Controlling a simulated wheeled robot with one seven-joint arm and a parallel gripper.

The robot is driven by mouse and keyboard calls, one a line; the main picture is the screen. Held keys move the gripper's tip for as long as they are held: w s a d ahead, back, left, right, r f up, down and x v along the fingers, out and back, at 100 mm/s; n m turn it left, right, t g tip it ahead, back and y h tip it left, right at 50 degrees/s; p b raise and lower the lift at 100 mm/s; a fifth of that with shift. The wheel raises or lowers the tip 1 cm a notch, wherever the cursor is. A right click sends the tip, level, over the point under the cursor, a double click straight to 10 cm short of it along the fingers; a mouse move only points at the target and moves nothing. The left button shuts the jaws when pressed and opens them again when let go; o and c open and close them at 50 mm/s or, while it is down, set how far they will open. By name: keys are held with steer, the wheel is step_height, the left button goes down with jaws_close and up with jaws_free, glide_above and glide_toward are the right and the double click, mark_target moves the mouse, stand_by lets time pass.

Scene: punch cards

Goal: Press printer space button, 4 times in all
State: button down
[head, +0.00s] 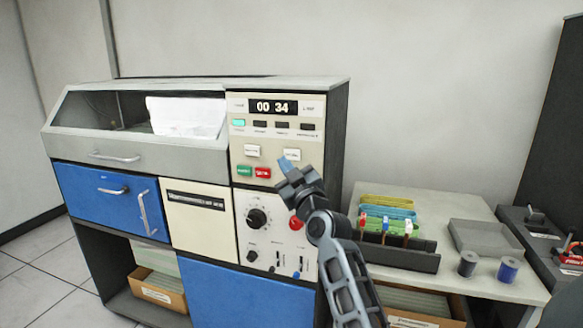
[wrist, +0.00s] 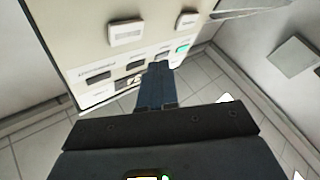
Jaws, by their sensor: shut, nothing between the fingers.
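The printer (head: 92,148) stands at the left with a cream control panel (head: 235,188). Its display (head: 273,107) reads 00 34. The panel has a left white button (head: 252,151) and a right white button (head: 292,154); their labels are too small to read, so I cannot tell which is space. My gripper (head: 286,162) is shut and empty, its blue-grey fingertips overlapping the right white button's lower left edge. In the wrist view my gripper (wrist: 160,68) appears below both the right white button (wrist: 127,34) and the left white button (wrist: 187,19). I cannot tell whether it touches the panel.
A green button (head: 244,170) and a red button (head: 263,172) sit just below the white ones. A lit green lamp (head: 238,122) is above. A table (head: 372,194) at right holds coloured racks, a grey tray (head: 484,237) and two spools.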

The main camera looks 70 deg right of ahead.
mark_target(285, 151)
steer(key=shift+w+d+b, duration=0.15)
steer(key=shift+d+b, duration=1.4)
steer(key=shift+d, duration=0.15)
steer(key=shift+d+b, duration=0.2)
steer(key=shift+b, duration=0.1)
stand_by(0.7)
steer(key=shift+d+b, duration=0.25)
steer(key=shift+b, duration=0.05)
steer(key=shift+d+b, duration=0.4)
steer(key=shift+b, duration=0.05)
stand_by(0.7)
steer(key=shift+a, duration=0.1)
steer(key=shift+a+p, duration=0.35)
steer(key=shift+a, duration=0.4)
